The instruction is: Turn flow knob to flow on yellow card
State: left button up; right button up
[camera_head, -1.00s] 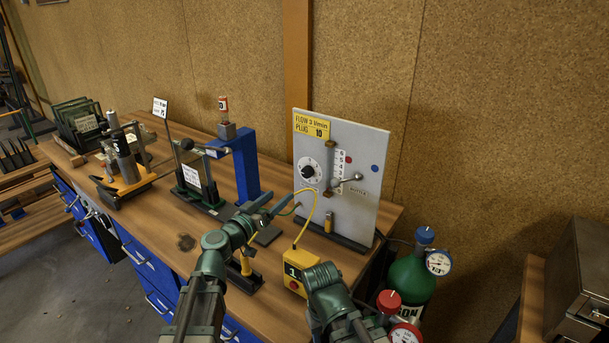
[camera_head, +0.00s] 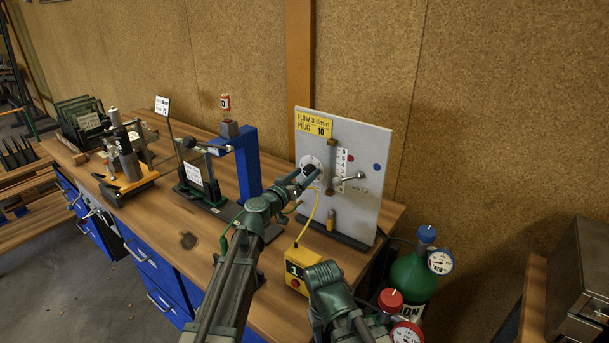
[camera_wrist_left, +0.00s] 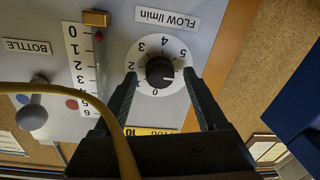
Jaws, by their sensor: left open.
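The grey panel (camera_head: 370,145) stands upright on the bench with a yellow card (camera_head: 313,123) at its top left, reading FLOW 3 l/min, PLUG 10. The black flow knob (camera_wrist_left: 159,71) sits on a round white dial (camera_wrist_left: 178,87) numbered 0 to 5. A pale mark shows on the knob's lower right in the wrist view; its exact reading is unclear. My left gripper (camera_wrist_left: 159,76) is open, with one finger on each side of the knob. I cannot tell whether they touch it. In the head view, the left gripper (camera_head: 308,174) partly hides the dial.
A flow scale tube (camera_wrist_left: 92,65) and a bottle lever (camera_wrist_left: 32,112) are beside the dial. A yellow cable (camera_head: 311,217) runs to a yellow box (camera_head: 299,266). A blue stand (camera_head: 248,165) is left of the panel; a green cylinder (camera_head: 409,280) is at right.

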pick_arm(q)
grip_shut()
dwell(0.4)
